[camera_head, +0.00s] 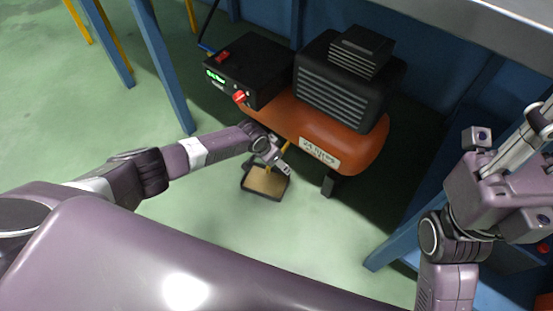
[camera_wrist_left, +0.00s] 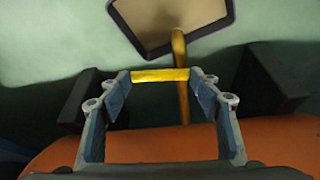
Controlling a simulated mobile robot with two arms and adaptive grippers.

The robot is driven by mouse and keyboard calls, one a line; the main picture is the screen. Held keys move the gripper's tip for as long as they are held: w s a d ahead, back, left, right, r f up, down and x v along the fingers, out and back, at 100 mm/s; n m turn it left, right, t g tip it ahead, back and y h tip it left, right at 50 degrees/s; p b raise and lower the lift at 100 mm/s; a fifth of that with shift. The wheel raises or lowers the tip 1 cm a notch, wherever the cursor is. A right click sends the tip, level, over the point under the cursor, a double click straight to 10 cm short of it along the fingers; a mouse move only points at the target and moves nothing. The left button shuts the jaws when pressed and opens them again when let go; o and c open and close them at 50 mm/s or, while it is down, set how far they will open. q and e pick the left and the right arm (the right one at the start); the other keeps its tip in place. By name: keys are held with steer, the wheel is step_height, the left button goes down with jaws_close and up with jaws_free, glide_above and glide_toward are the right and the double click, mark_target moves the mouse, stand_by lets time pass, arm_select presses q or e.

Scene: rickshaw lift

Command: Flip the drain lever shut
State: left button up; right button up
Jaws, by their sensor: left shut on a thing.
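The orange compressor tank (camera_head: 345,145) stands on the floor under the bench. My left gripper (camera_head: 280,157) is at the underside of the tank. In the left wrist view the yellow drain lever (camera_wrist_left: 160,75) spans between the fingertips of my left gripper (camera_wrist_left: 159,90), which is shut on its two ends. The lever lies crosswise to a brownish-yellow drain pipe (camera_wrist_left: 182,104), which runs from the tank toward a dark-rimmed tray (camera_wrist_left: 150,42). My right gripper (camera_head: 525,140) is far to the right, away from the tank; its fingertips are not clear.
The tray (camera_head: 262,185) lies on the green floor below the drain. A black control box (camera_head: 255,65) with red knobs and a green display and a black finned motor (camera_head: 342,85) sit on top. Blue bench legs (camera_head: 165,65) stand either side. Open floor lies at left.

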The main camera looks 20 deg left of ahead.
arm_select(q)
steer(key=shift+w+d+r+n+p, duration=0.15)
steer(key=shift+w+r+n+p, duration=0.05)
steer(key=shift+n+p, duration=0.4)
steer(key=shift+f+y, duration=0.2)
steer(key=shift+y, duration=0.1)
steer(key=o, duration=1.7)
steer(key=v, duration=1.2)
steer(key=shift+s, duration=0.1)
steer(key=shift+f, duration=0.1)
